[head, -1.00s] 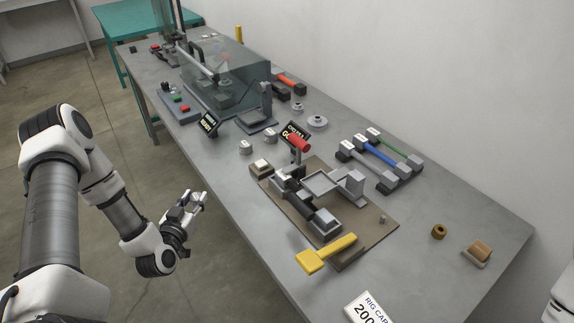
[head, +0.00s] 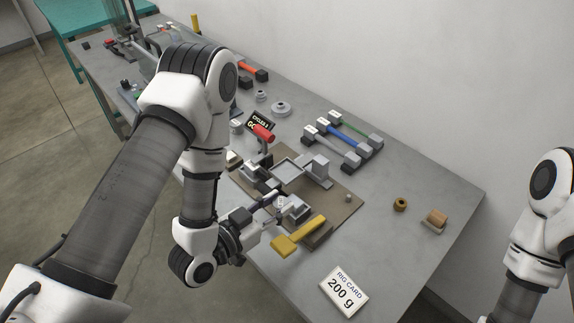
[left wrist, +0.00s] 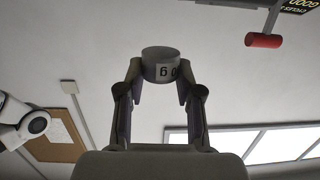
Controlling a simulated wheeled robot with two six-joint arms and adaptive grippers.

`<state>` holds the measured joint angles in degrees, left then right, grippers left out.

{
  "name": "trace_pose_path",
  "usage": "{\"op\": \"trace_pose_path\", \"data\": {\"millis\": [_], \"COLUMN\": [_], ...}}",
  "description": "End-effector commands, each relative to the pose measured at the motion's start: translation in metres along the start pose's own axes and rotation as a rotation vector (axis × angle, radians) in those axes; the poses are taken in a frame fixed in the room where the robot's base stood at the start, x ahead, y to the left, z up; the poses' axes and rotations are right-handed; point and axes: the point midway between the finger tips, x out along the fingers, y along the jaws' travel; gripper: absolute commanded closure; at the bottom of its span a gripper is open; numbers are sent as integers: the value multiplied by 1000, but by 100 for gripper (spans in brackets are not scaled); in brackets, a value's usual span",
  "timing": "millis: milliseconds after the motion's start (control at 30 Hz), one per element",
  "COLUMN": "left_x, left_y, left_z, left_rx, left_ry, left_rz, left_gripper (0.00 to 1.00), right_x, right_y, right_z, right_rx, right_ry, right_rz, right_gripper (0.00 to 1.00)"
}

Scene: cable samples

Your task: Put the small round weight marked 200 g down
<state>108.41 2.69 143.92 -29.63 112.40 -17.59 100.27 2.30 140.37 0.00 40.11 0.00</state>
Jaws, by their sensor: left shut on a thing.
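My left gripper (head: 274,203) is shut on a small round grey weight (left wrist: 160,60). In the left wrist view the weight sits between both fingertips, and its pale label shows only part of its marking. In the head view the gripper hangs over the near edge of the brown board (head: 343,208), by the clamp fixture. The weight is too small there to tell its gap from the fixture. A rig card (head: 343,291) reading 200 g lies at the table's front. My right gripper is out of view; only part of that arm shows at right.
A yellow handle (head: 298,237) lies just right of the left gripper. A red-tipped lever (head: 263,133) rises behind it. Cable samples (head: 345,139), a brass nut (head: 400,204) and a brown block (head: 436,219) lie farther right. Grey table top is clear around the card.

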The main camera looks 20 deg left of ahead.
Motion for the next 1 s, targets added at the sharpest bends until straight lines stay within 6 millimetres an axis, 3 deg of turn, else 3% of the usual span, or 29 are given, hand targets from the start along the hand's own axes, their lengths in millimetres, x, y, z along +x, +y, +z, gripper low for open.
{"op": "trace_pose_path", "data": {"millis": [67,167,567,600,633,1000], "left_x": [2,7,45,50,56,110], "left_y": [12,12,-25,-32,-37,-88], "left_z": [-7,-5,1,-12,-13,-12], "left_rx": [7,8,9,7,7,8], "left_ry": [1,3,9,6,5,2], "left_rz": [36,46,42,41,41,42], "left_gripper": [100,100,100,100,100,100], "right_x": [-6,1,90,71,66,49], "right_y": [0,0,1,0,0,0], "right_z": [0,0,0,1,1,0], "right_rx": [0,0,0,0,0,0], "right_ry": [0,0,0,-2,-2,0], "right_rz": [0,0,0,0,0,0], "right_gripper": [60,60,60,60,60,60]}}
